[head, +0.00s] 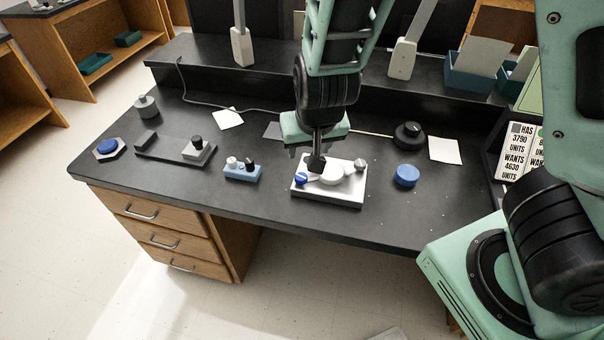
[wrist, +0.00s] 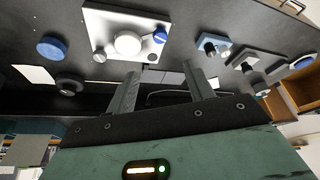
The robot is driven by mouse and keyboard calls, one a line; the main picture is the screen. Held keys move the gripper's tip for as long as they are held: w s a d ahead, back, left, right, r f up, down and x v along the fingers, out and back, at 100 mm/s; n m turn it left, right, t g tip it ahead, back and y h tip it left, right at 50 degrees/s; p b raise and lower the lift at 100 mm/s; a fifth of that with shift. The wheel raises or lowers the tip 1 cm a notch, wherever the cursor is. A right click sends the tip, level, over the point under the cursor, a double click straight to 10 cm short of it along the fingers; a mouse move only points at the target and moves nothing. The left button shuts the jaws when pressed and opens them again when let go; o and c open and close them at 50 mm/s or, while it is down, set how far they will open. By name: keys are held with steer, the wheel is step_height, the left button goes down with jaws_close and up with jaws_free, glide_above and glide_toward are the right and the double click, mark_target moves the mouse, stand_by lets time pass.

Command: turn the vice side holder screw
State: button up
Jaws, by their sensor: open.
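A white plate (head: 330,198) near the bench's front edge carries a blue knob (head: 300,179), a white disc (head: 332,176) and a grey screw (head: 359,164). I cannot tell for certain which part is the vice side holder screw. The wrist view also shows the plate (wrist: 92,22), the blue knob (wrist: 160,35), the disc (wrist: 127,43) and the grey screw (wrist: 98,55). My gripper (head: 317,153) is above the rear of the plate, pointing down. Its fingers (wrist: 163,80) are apart with nothing held between them. My gripper partly hides the plate's back edge in the head view.
Left of the plate are a blue block (head: 242,174) with two knobs, a rail with a grey slider (head: 198,154) and a blue dome (head: 107,146). Right are a blue puck (head: 407,175) and a black dial (head: 409,135). A raised shelf (head: 275,60) runs behind.

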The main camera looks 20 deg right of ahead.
mark_target(301, 177)
steer(key=b+x, duration=0.6)
steer(key=x, duration=1)
steer(key=shift+f+b, duration=0.3)
steer(key=shift+b, duration=0.1)
steer(key=c, duration=1)
steer(key=shift+a+r+p, duration=0.1)
steer(key=shift+p, duration=0.25)
